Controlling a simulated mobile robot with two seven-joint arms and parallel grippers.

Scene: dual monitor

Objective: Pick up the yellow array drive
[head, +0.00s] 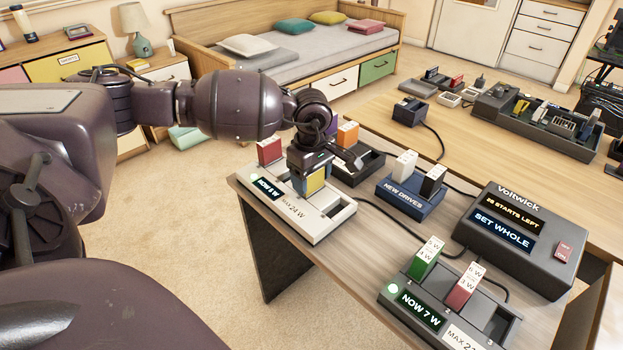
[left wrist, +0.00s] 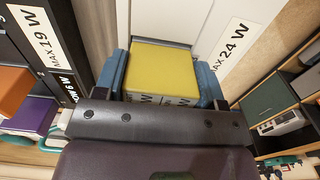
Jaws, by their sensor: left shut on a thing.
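The yellow array drive (head: 315,184) is a small block at the white array unit (head: 325,220), which is marked MAX 24 W and has a lit display. In the left wrist view the drive's yellow top (left wrist: 163,68) lies between two blue finger pads. My left gripper (head: 311,172) points down over the white unit and is shut on the yellow drive. I cannot tell whether the drive's foot still sits in its slot. My right gripper is in neither view.
A red drive (head: 269,150) stands at the white unit's far end. Behind is a dark unit with an orange drive (head: 347,134). The blue NEW DRIVES tray (head: 408,200), the Voltwick console (head: 520,240) and a front array (head: 450,300) with green and red drives stand to the right.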

